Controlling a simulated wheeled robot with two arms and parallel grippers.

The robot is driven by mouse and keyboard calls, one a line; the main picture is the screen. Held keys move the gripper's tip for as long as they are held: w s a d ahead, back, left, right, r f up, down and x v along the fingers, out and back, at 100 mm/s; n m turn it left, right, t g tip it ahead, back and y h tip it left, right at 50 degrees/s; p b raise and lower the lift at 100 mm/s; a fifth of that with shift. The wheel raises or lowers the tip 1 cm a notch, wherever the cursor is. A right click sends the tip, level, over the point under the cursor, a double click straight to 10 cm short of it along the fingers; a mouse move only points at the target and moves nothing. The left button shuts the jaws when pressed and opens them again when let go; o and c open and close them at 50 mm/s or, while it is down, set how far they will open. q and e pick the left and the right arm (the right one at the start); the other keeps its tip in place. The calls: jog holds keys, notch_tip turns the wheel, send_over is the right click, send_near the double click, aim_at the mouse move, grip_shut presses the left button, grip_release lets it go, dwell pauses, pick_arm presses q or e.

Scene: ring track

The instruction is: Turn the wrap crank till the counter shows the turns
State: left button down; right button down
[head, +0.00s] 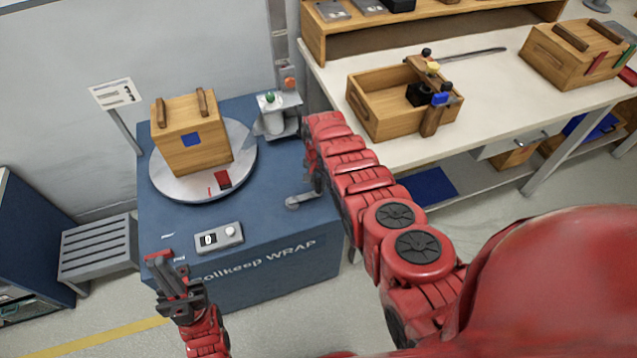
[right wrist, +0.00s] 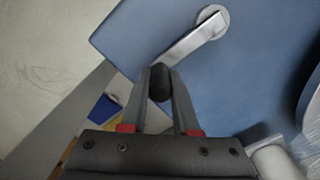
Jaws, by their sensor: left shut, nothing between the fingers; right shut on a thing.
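The crank (head: 297,202) is a metal arm on the blue wrap machine (head: 270,255), at its right side. In the right wrist view the crank arm (right wrist: 190,42) runs from a round hub to a black knob (right wrist: 160,85). My right gripper (right wrist: 160,78) is shut on that knob; in the head view my arm mostly hides it. The counter (head: 219,238) is a small grey box whose window seems to show 0, with a white button beside it. My left gripper (head: 166,258) is shut and empty in front of the machine, left of the counter.
A wooden crate (head: 195,145) with a blue patch stands on the round turntable (head: 170,190). A workbench (head: 400,165) with wooden boxes is at the right. A grey slatted stand (head: 97,250) is at the left.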

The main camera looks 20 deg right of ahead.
dwell(0.3)
jog(key=shift+s+p, duration=0.2)
jog(key=shift+p, duration=0.1)
